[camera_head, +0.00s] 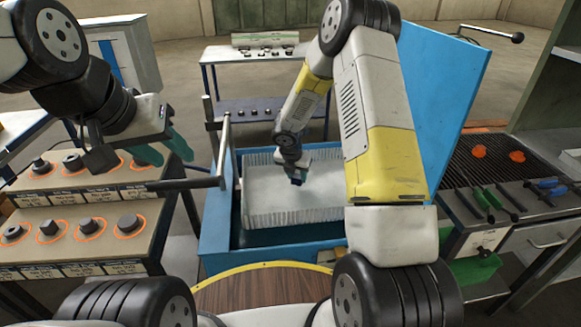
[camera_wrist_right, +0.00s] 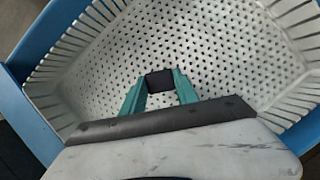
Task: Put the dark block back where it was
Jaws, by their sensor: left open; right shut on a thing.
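The dark block (camera_wrist_right: 159,80) is a small, near-black square-faced piece between the teal fingers of my right gripper (camera_wrist_right: 160,88). In the head view my right gripper (camera_head: 297,178) reaches down into the white perforated basket (camera_head: 262,205) inside the blue tank (camera_head: 222,225). The gripper is shut on the block; the basket's holed floor shows around it. I cannot tell whether the block touches the floor. My left gripper (camera_head: 165,151) is open and empty, above the right end of the stepped rack (camera_head: 75,202), hiding part of its upper row.
The rack holds several dark pieces in orange rings, such as a dark nut (camera_head: 128,223). The tank's blue lid (camera_head: 445,90) stands open at the right. A metal handle frame (camera_head: 222,150) rises at the tank's left. A grill bench (camera_head: 500,170) with tongs is at right.

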